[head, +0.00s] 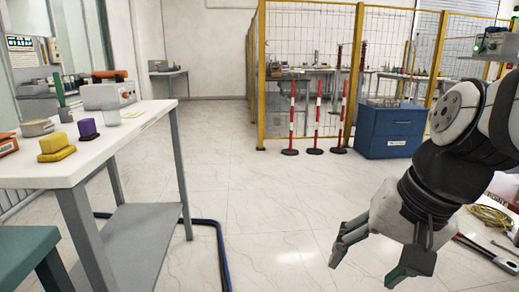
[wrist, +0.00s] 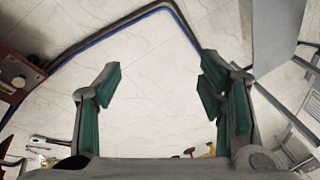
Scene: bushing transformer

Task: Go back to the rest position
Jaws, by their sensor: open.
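My gripper (head: 372,262) hangs from my arm at the right of the head view, pointing down over the tiled floor. In the wrist view its two fingers (wrist: 155,92) with green pads stand wide apart, with only floor between them. It is open and holds nothing. In the head view it is well to the right of the white table and touches nothing that I can see.
A white table (head: 150,112) at the left bears a yellow block (head: 55,150), a purple block (head: 88,128) and a grey device (head: 108,95). A blue cabinet (head: 390,132) and red-white posts (head: 316,120) stand by the yellow-framed fence. A dark hose (head: 222,245) lies on the floor. The middle floor is clear.

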